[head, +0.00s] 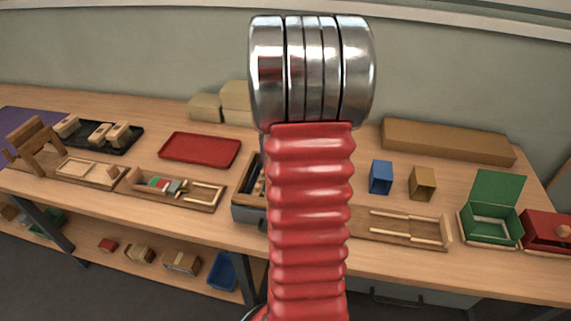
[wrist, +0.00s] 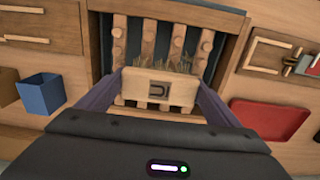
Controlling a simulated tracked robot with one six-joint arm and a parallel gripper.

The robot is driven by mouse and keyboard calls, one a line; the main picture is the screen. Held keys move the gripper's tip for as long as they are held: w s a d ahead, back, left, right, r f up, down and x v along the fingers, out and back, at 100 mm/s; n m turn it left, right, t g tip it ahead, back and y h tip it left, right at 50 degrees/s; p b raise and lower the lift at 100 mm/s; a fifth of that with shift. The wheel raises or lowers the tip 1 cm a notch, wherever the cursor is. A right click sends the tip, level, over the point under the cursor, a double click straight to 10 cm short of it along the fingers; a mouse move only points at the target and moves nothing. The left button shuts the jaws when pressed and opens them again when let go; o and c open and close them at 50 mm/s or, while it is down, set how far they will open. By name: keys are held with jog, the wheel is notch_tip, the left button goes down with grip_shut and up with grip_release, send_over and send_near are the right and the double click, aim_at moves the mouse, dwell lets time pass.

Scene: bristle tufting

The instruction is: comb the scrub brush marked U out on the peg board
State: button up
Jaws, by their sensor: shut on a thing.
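My gripper (wrist: 158,86) is shut on the scrub brush marked U (wrist: 135,86), a pale wooden block whose dark U mark appears turned on its side. Straw-coloured bristle tufts stick out from its far edge toward the wooden pegs. The peg board (wrist: 119,32) has upright wooden slats or pegs over a dark base, straight ahead in the wrist view. The tufts appear among the pegs, but I cannot tell how deep they sit. In the head view my arm hides the gripper, the brush and most of the board.
A red tray (head: 200,149) lies left of my arm, and a black tray (head: 88,144) with several blocks stands farther left. A blue box (head: 381,177), a cardboard-coloured box (head: 423,183) and a green lidded box (head: 492,222) are on the right.

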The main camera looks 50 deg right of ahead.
jog(key=shift+d, duration=0.1)
jog(key=shift+w+d+f, duration=0.1)
jog(key=shift+w+d, duration=0.15)
jog(key=shift+d, duration=0.35)
jog(key=shift+w+d, duration=0.3)
jog(key=shift+d, duration=0.25)
jog(key=shift+w+d+f, duration=0.1)
jog(key=shift+w+d, duration=0.15)
jog(key=shift+d, duration=0.35)
jog(key=shift+a, duration=0.1)
jog(key=shift+s+a+r, duration=0.1)
jog(key=shift+s+a, duration=0.15)
jog(key=shift+a, duration=0.35)
jog(key=shift+s+a, duration=0.3)
jog(key=shift+a, duration=0.25)
jog(key=shift+s+a+r, duration=0.1)
jog(key=shift+s+a, duration=0.15)
jog(key=shift+a, duration=0.35)
jog(key=shift+s+a, duration=0.15)
jog(key=shift+a, duration=0.2)
jog(key=shift+s+a+f, duration=0.15)
jog(key=shift+s+a, duration=0.2)
jog(key=shift+a, duration=0.45)
jog(key=shift+s+a+f, duration=0.1)
jog(key=shift+s+a, duration=0.25)
jog(key=shift+a, duration=0.4)
